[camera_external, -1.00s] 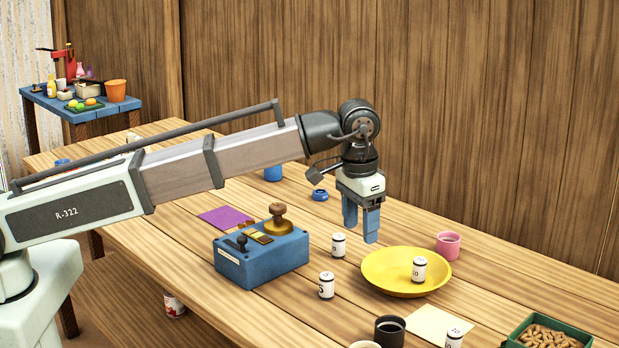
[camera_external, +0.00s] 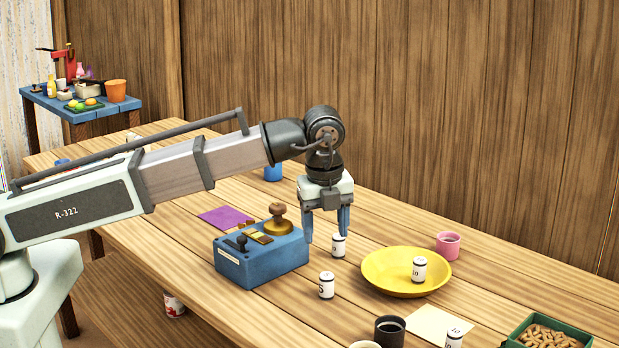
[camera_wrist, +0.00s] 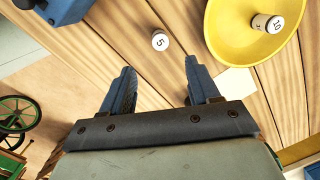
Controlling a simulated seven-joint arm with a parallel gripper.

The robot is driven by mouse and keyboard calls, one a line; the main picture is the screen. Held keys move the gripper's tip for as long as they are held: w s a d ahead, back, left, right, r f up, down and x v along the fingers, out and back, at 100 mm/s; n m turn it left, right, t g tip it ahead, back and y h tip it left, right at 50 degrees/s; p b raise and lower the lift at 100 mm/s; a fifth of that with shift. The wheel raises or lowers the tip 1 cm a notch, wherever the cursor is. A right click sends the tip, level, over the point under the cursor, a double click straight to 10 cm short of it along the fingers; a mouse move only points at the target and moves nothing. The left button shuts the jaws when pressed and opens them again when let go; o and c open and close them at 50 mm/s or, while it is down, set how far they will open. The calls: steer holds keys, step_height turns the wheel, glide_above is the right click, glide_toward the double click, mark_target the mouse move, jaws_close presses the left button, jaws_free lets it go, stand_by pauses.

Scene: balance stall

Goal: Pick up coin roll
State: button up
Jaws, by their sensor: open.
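Several white coin rolls with dark bands are in view. In the external view, one roll (camera_external: 339,247) stands on the table just below my gripper, its top partly covered by a finger. A roll marked 5 (camera_external: 326,286) stands nearer the camera. A roll marked 10 (camera_external: 419,270) stands in the yellow dish (camera_external: 380,283), and another (camera_external: 454,338) is by the paper. My gripper (camera_external: 326,232) is open, empty and above the table.
A blue box (camera_external: 262,258) with a knob stands left of the rolls. A pink cup (camera_external: 448,244) is behind the dish. A dark cup (camera_external: 389,332), a paper sheet (camera_external: 425,323) and a green tray of nuts (camera_external: 512,338) are at the front right.

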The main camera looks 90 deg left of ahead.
mark_target(327, 275)
steer(key=shift+w+a+f+m, duration=0.2)
steer(key=shift+f+m, duration=0.7)
steer(key=shift+f, duration=1.4)
steer(key=shift+s+a+f+m, duration=0.1)
steer(key=shift+a+f+m, duration=0.2)
steer(key=shift+f+m, duration=1.3)
steer(key=shift+w+a+f+m, duration=0.1)
steer(key=shift+a+f+m, duration=0.15)
steer(key=shift+f, duration=2.75)
jaws_close()
